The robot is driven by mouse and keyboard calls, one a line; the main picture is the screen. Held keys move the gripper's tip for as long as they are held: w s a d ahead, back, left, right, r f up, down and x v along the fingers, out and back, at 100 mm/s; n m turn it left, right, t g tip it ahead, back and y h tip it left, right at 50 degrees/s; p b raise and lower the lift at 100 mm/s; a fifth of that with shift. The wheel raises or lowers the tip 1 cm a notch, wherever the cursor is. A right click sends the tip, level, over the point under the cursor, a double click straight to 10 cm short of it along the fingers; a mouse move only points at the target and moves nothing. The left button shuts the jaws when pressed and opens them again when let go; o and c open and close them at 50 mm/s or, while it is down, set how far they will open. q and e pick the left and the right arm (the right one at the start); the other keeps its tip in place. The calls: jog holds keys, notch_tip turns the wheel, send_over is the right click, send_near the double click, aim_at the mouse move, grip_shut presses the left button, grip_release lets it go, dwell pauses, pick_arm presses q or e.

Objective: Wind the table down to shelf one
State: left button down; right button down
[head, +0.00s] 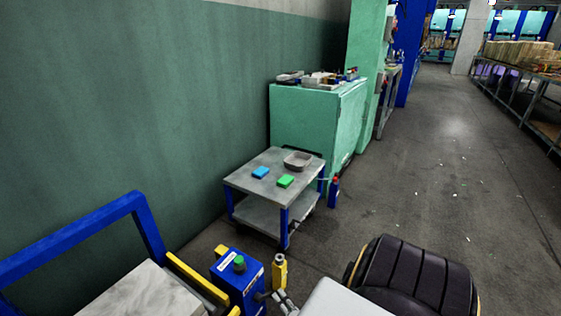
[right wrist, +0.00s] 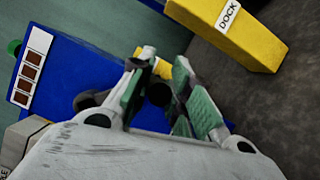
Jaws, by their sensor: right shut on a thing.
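In the head view, a table with a pale mottled top (head: 145,293) stands at the lower left, beside a blue rail. A blue box (head: 238,284) with a green knob (head: 239,263) and a white label is at its right. My right gripper (head: 281,298) is low at the box's right side. In the right wrist view, its fingers (right wrist: 162,78) are closed around a dark round handle (right wrist: 159,94) in front of the blue box (right wrist: 75,75). A strip of several brown squares (right wrist: 32,67) is on the box. The handle's crank arm is mostly hidden. My left gripper is out of view.
A yellow post (head: 279,272) stands right of the box; a yellow block marked DOCK (right wrist: 235,30) is close by. A grey two-level cart (head: 240,182) holds a blue block (head: 261,172), a green block (head: 286,181) and a bowl (head: 298,160).

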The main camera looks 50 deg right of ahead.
jog(key=shift+w+r, duration=0.1)
jog(key=shift+r, duration=0.15)
jog(key=shift+a, duration=0.1)
dwell(0.3)
jog(key=c, duration=1.3)
grip_release()
jog(key=shift+s+f, duration=0.1)
jog(key=shift+s, duration=0.1)
jog(key=shift+s+a, duration=0.15)
jog(key=shift+s, duration=0.5)
jog(key=v, duration=1)
jog(key=shift+s+f, duration=0.15)
jog(key=shift+s, duration=0.05)
